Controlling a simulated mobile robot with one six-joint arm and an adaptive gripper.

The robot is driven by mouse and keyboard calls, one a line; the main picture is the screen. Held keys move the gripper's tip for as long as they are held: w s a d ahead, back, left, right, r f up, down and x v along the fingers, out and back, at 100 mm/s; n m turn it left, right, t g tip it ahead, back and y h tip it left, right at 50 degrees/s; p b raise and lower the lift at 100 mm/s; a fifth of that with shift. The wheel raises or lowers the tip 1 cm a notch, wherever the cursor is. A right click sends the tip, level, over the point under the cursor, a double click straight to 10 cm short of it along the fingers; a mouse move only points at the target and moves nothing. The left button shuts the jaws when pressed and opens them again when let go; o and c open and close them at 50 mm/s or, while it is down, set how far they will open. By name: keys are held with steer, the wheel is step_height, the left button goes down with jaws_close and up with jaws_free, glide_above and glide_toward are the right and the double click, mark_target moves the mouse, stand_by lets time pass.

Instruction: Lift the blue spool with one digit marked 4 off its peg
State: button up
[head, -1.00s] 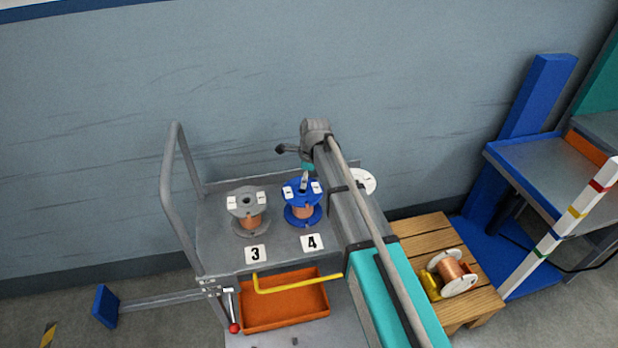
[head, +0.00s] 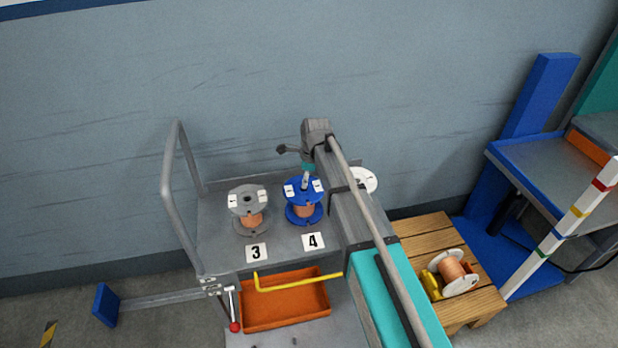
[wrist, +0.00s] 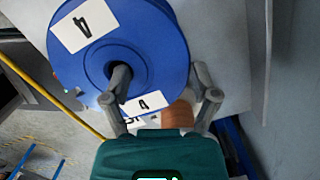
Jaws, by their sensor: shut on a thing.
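The blue spool (head: 305,213) with copper wire stands upright on the cart's top, behind the number card 4 (head: 313,241). Its upper flange (wrist: 75,60) carries white labels reading 4 in the wrist view. My gripper (head: 306,182) is at the spool from above; in the wrist view my gripper (wrist: 165,88) is shut on the spool's side. One finger is at the central hole and the other is outside the flange's edge. The peg is not distinguishable; I cannot tell whether the spool is raised.
A grey spool (head: 250,213) stands close to the left, behind card 3 (head: 256,252). A white spool (head: 365,180) is partly hidden behind my arm. A cart handle (head: 170,200) rises at left. An orange tray (head: 290,305) lies below; a wooden stand (head: 425,240) with another spool is at right.

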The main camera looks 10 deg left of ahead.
steer(key=shift+w, duration=0.1)
steer(key=shift+c, duration=0.2)
steer(key=shift+r, duration=0.1)
steer(key=shift+r+p, duration=0.15)
steer(key=shift+p, duration=0.2)
steer(key=shift+c, duration=0.3)
steer(key=shift+r, duration=0.15)
jaws_close()
steer(key=shift+r+p, duration=1.25)
steer(key=shift+p, duration=0.15)
steer(key=shift+o, duration=1.8)
jaws_free()
